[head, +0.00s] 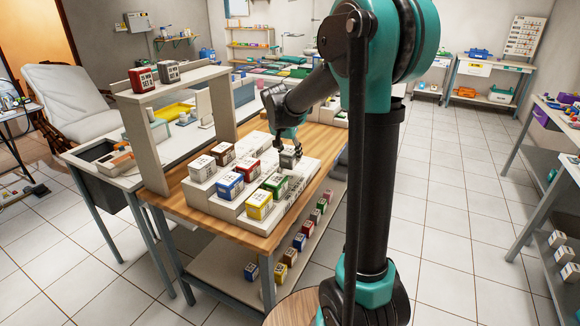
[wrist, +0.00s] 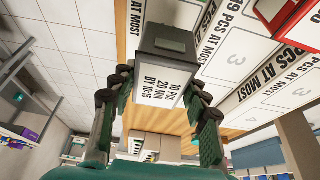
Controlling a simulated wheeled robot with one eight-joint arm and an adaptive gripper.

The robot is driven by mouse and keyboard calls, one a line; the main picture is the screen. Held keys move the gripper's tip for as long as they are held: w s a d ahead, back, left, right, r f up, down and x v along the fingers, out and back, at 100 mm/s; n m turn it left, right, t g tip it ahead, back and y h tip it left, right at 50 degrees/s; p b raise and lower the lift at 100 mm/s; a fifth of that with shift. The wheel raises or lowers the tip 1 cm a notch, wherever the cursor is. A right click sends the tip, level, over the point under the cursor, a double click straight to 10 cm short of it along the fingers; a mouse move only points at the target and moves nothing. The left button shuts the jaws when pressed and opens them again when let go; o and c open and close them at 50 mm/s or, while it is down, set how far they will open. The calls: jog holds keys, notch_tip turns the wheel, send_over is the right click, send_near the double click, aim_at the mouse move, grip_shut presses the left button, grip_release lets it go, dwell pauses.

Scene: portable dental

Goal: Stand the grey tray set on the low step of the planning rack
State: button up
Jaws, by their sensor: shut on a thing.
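My gripper (head: 287,151) is shut on a grey box with a white label, the grey tray set (head: 290,160), at the far right end of the stepped white planning rack (head: 223,211). In the wrist view my gripper (wrist: 160,88) has one finger on each side of the grey tray set (wrist: 163,42), whose label reads 10 pcs, 20 min, by 10:15. Numbered places and "pcs at most" lettering show on the rack (wrist: 237,55) beside it. I cannot tell whether the box touches the low step.
Blue (head: 230,185), yellow (head: 259,204) and green (head: 275,185) boxes stand on the rack's front part, with white, brown and red ones behind. A raised shelf (head: 205,74) bears a red and a grey box. Several small boxes stand on the under-shelf (head: 225,262).

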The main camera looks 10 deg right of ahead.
aim_at(287, 154)
jog(key=shift+f, duration=2.8)
jog(key=o, duration=1)
jog(key=shift+f, duration=0.1)
jog(key=v, duration=1.2)
jog(key=shift+w+d, duration=0.1)
jog(key=shift+s+d, duration=0.15)
jog(key=shift+s, duration=0.15)
jog(key=s+d+f+n+y, duration=0.1)
jog(key=s+d+f+n, duration=0.1)
jog(key=s+f, duration=0.3)
jog(key=s+d+f+n+y, duration=0.1)
jog(key=s+f, duration=0.5)
jog(key=s, duration=0.6)
jog(key=s+d+f+n, duration=0.3)
jog(key=s+f+n, duration=0.1)
jog(key=s, duration=0.5)
jog(key=shift+s+d+f+y, duration=0.15)
jog(key=shift+f+y, duration=0.25)
jog(key=shift+f, duration=0.45)
